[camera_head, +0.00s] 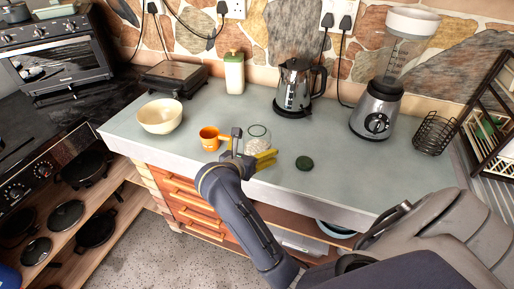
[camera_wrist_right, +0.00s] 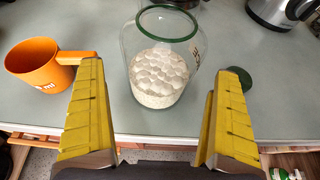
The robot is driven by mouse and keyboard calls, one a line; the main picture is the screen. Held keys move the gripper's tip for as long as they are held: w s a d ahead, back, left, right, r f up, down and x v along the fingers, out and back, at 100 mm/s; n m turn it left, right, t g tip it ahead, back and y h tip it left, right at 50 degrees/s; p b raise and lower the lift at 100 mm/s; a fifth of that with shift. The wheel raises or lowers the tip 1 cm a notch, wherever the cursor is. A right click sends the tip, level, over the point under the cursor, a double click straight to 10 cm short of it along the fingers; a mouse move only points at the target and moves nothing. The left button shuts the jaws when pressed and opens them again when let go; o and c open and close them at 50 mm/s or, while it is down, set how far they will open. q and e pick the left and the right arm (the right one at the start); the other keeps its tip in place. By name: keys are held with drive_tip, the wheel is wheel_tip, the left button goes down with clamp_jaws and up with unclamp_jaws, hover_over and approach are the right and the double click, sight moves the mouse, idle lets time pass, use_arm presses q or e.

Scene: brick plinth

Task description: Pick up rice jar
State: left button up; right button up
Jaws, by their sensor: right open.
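The rice jar (camera_wrist_right: 158,72) is clear glass with a green rim and white contents in its lower half. It stands upright and open on the counter; in the head view the jar (camera_head: 257,136) is partly hidden by my right gripper (camera_head: 252,153). In the right wrist view my right gripper (camera_wrist_right: 158,125) is open, with its yellow fingers apart and the jar beyond and between them. I cannot tell whether the fingers reach the jar's sides. A round dark green lid (camera_head: 305,163) lies to the right of the jar. My left gripper is not in view.
An orange cup (camera_head: 210,139) stands close to the left of the jar. A cream bowl (camera_head: 160,116), a green-topped canister (camera_head: 234,74), a kettle (camera_head: 297,86) and a blender (camera_head: 379,108) stand on the grey counter (camera_head: 360,180). The counter's front edge runs below the gripper.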

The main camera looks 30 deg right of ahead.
drive_tip(key=shift+x, duration=2.2)
drive_tip(key=shift+r, duration=0.15)
drive_tip(key=c, duration=1.6)
